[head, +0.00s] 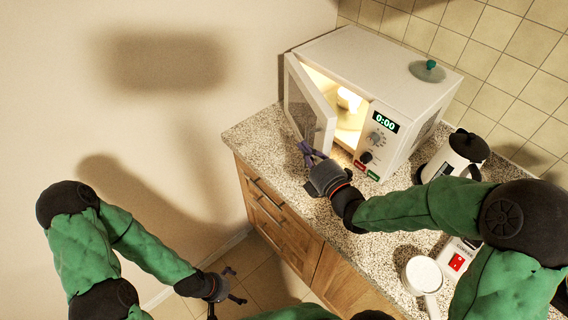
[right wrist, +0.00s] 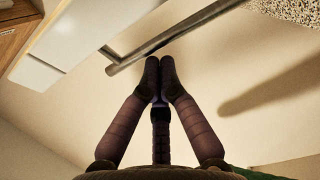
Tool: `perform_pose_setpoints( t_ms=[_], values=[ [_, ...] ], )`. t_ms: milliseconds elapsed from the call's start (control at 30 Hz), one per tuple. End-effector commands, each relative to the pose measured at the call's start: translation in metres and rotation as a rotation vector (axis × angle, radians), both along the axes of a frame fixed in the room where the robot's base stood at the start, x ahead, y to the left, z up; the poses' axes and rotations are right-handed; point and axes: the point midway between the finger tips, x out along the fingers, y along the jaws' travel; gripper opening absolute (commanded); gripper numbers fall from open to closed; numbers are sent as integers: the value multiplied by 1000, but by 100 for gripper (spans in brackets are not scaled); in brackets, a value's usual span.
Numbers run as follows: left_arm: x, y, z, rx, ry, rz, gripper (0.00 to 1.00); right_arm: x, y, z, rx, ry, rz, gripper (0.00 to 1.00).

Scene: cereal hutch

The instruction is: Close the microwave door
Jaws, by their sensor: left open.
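The white microwave (head: 405,75) stands on the counter with its door (head: 308,110) partly open, swung out to the left. Its inside is lit. My right gripper (head: 308,152) is at the lower free edge of the door, in front of the opening. In the right wrist view its fingertips (right wrist: 160,66) are together with nothing seen between them, close to the grey handle bar (right wrist: 178,40) of the door; I cannot tell whether they touch it. My left gripper (head: 226,288) is open and empty, low in front of the drawers, away from the microwave.
A green-knobbed lid (head: 430,70) lies on top of the microwave. A white and black kettle (head: 455,155) stands right of it. A white mug (head: 424,275) and a device with a red switch (head: 457,260) are nearer. Counter (head: 258,135) left of the door is clear.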

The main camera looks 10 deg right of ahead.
Motion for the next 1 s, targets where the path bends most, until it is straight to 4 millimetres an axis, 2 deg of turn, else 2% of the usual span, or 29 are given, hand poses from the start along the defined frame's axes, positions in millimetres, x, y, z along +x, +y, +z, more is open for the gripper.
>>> perform_pose_setpoints(
  t_ms=[33, 100, 400, 633, 1000],
  values=[
    [0, 0, -13, 0, 0, 0, 100, 3, -16, -5, -4, -5, -9, 0],
    [0, 0, -22, 0, 0, 0, 100, 6, -31, -5, -3, -4, -9, 0],
    [0, 0, -47, 0, -1, 0, 100, 15, -81, -3, -2, -1, -3, 0],
    [0, 0, -54, 0, -1, 0, 100, 18, -97, -1, 1, -1, 0, 0],
    [0, 0, -54, 0, -1, 0, 100, 19, -100, 0, 1, -1, 1, 0]
  ],
)
